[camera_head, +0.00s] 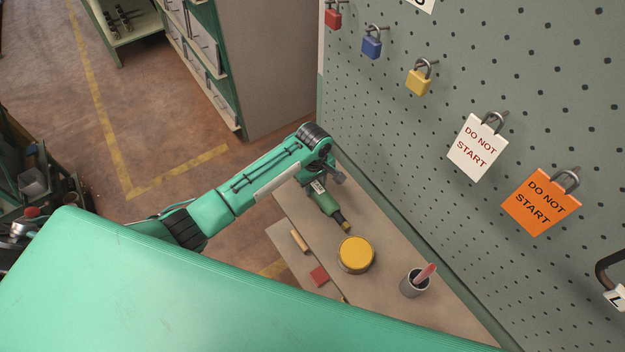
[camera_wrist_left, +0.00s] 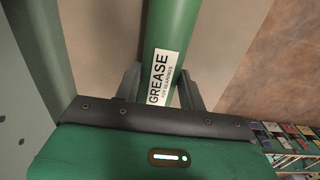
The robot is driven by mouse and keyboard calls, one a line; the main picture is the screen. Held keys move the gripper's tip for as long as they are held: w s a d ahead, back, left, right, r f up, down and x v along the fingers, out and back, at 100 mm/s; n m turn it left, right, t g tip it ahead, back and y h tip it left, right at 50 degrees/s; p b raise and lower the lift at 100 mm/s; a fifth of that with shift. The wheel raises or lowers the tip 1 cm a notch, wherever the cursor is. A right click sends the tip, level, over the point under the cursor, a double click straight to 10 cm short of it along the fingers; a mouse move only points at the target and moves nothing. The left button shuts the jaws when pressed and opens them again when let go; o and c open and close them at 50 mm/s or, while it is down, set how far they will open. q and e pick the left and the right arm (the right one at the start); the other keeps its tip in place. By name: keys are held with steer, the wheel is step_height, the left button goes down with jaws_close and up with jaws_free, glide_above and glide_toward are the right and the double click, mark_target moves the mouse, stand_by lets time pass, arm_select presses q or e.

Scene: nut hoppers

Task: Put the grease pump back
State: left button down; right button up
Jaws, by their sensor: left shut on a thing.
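The grease pump (camera_head: 328,204) is a green cylinder with a dark end and a yellowish tip, over the narrow bench at the foot of the pegboard. In the left wrist view the pump (camera_wrist_left: 172,30) runs between my fingers, with a white label reading GREASE. My left gripper (camera_head: 320,179) is shut on its body; both fingers also show in the wrist view (camera_wrist_left: 160,88), one on each side of the label. The pump lies at a slant in the head view. I cannot tell whether it touches the bench top. My right gripper is not in view.
The bench (camera_head: 385,262) also holds a yellow round tin (camera_head: 356,255) near the pump's tip and a grey cup (camera_head: 413,284). A red block (camera_head: 319,276) and a wooden piece (camera_head: 299,241) lie lower. The pegboard (camera_head: 400,130) carries padlocks and DO NOT START tags.

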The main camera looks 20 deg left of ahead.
mark_target(314, 185)
arm_select(q)
steer(key=c, duration=1.1)
jaws_free()
steer(key=shift+s+f, duration=0.3)
steer(key=shift+s, duration=0.15)
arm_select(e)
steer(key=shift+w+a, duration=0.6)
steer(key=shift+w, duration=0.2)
arm_select(q)
steer(key=shift+o, duration=1.4)
steer(key=shift+s+d+r, duration=0.1)
steer(key=shift+d, duration=0.05)
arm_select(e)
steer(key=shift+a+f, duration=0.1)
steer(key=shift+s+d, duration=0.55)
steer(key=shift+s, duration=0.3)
arm_select(q)
steer(key=shift+w+r, duration=0.15)
steer(key=shift+w, duration=0.05)
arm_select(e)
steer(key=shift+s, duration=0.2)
arm_select(q)
step_height(314, 185, up, 12)
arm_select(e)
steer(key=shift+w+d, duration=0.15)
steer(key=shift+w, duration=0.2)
